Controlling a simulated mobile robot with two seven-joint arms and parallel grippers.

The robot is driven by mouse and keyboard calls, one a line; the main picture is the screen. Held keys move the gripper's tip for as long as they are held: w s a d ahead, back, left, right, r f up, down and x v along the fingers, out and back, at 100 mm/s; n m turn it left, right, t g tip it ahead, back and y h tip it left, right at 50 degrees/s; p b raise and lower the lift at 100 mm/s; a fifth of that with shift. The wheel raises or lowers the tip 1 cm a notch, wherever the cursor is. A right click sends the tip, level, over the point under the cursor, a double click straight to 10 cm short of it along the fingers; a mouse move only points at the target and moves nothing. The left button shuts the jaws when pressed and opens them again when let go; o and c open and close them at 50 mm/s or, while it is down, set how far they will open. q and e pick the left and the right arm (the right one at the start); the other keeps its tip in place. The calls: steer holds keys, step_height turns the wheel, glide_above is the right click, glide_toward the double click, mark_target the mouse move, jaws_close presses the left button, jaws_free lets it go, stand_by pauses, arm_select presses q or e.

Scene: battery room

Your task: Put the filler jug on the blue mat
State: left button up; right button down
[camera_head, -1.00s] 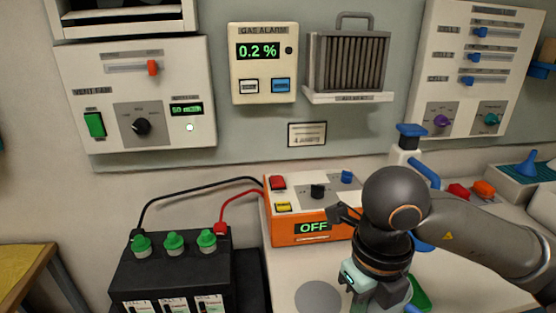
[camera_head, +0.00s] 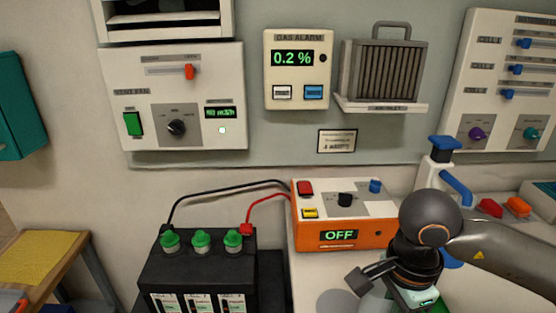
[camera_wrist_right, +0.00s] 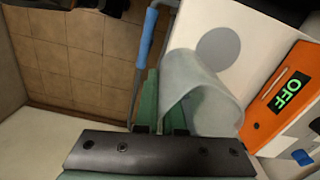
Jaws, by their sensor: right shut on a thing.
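The filler jug (camera_wrist_right: 203,92), a pale translucent vessel, fills the middle of the right wrist view, tilted in the picture. My right gripper (camera_wrist_right: 162,130) is shut on it at its near side; the exact grip point is partly hidden. In the head view my right gripper (camera_head: 392,298) is at the bottom, in front of the orange charger, and a pale part of the jug (camera_head: 373,304) shows beside it. My left gripper is not in view.
The orange charger (camera_head: 340,234) reads OFF and stands on the white worktop, its cables running to a black battery (camera_head: 200,266). A white dispenser with a blue top (camera_head: 444,143) stands behind my right arm. A wooden table with a yellow mat (camera_head: 38,256) is at left.

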steer(key=n, duration=0.3)
steer(key=shift+w+d+f, duration=0.15)
steer(key=shift+w+d, duration=0.05)
steer(key=shift+d, duration=0.05)
steer(key=n, duration=0.5)
steer(key=shift+w+d+f+p, duration=0.3)
steer(key=shift+d+p, duration=0.1)
steer(key=n, duration=0.4)
steer(key=shift+w+d+f, duration=0.25)
steer(key=shift+d+f, duration=0.05)
steer(key=shift+d, duration=0.1)
steer(key=shift+w+d+f+n+p, duration=0.1)
steer(key=shift+d+f+n+p, duration=0.1)
steer(key=shift+n, duration=0.7)
steer(key=shift+w+d+f+n+p, duration=0.1)
steer(key=shift+n+p, duration=0.05)
steer(key=shift+n, duration=0.75)
steer(key=shift+r, duration=0.1)
steer(key=shift+a, duration=0.15)
